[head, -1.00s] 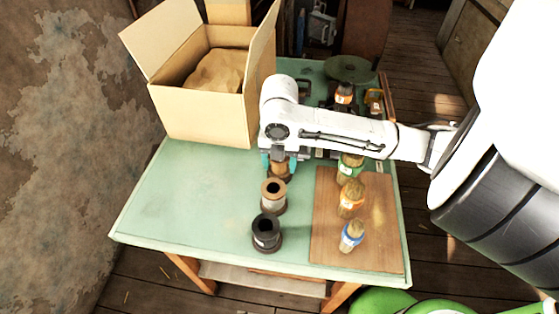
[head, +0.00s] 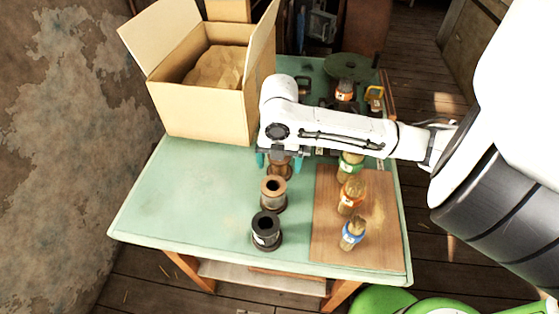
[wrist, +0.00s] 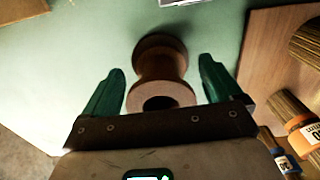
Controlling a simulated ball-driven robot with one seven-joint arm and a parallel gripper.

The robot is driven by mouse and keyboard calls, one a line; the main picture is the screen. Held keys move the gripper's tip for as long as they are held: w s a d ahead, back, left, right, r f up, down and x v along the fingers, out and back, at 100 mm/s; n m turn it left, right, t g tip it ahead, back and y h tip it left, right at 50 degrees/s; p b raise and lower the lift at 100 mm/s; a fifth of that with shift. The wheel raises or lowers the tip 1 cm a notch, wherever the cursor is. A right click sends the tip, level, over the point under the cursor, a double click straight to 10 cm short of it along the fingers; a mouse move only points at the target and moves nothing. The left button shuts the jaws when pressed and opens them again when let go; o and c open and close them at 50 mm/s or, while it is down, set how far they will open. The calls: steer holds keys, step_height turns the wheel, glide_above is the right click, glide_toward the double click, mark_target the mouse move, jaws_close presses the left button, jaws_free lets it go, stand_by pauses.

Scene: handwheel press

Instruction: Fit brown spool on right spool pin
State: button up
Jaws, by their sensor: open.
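The brown spool (head: 280,168) stands on the green table, at the far end of a row of spools. It also shows in the wrist view (wrist: 162,75), with its round hollow end facing the camera. My gripper (head: 280,161) is open, with one teal finger on each side of the spool. In the wrist view my gripper (wrist: 163,85) has a clear gap between each finger and the spool. I cannot make out the right spool pin; my arm covers part of the table behind.
A tan spool (head: 273,195) and a black spool (head: 266,232) stand nearer. Several bottles, one with an orange label (head: 351,196), stand on a wooden board (head: 330,245). An open cardboard box (head: 200,115) sits back left. A green handwheel (head: 348,67) stands behind my arm. The table's left is clear.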

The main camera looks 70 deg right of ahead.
step_height(320, 180, up, 11)
stand_by(0.5)
steer(key=shift+f, duration=0.1)
step_height(320, 180, up, 8)
steer(key=p, duration=0.6)
stand_by(0.4)
